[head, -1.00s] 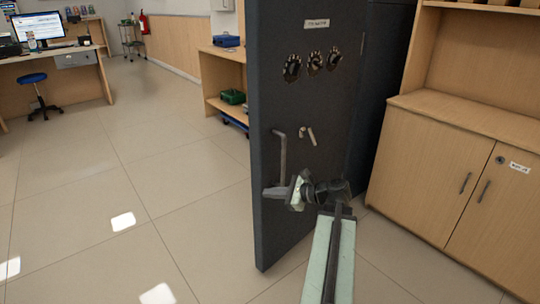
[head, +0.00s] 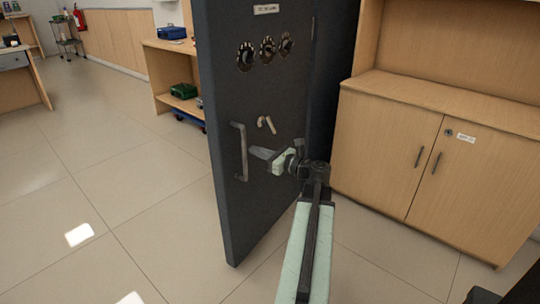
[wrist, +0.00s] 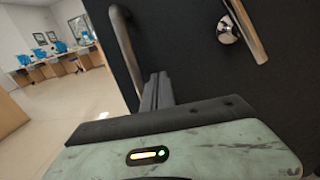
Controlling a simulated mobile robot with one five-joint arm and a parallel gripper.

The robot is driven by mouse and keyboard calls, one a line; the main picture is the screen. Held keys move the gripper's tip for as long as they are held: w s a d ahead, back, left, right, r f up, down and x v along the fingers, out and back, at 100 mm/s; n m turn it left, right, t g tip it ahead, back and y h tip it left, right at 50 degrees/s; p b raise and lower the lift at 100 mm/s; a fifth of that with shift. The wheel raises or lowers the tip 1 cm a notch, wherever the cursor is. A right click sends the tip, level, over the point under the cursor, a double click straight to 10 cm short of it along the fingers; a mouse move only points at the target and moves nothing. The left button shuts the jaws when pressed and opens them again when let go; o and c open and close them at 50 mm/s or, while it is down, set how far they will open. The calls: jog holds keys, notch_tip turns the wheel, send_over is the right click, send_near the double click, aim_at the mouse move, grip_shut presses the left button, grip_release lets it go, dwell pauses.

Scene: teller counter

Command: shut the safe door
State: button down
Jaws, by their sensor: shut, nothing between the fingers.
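The dark grey safe door (head: 228,100) stands open in the head view, its face with several dials and a label turned toward me. A vertical bar handle (head: 241,150) is near its left edge, and a small lever (head: 266,124) is right of it. My gripper (head: 252,153) is shut and empty, in front of the door's face just right of the bar handle. In the wrist view the fingers (wrist: 157,90) point at the dark door between the bar handle (wrist: 125,45) and the lever (wrist: 243,28). I cannot tell whether they touch the door.
A wooden cabinet (head: 385,150) stands close on the right. A shelf (head: 160,75) with a green box (head: 184,91) is behind the door on the left. The tiled floor (head: 110,190) to the left is clear.

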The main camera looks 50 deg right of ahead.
aim_at(239, 145)
jog(key=w, duration=0.4)
jog(key=shift+w+a, duration=0.15)
jog(key=shift+w, duration=0.25)
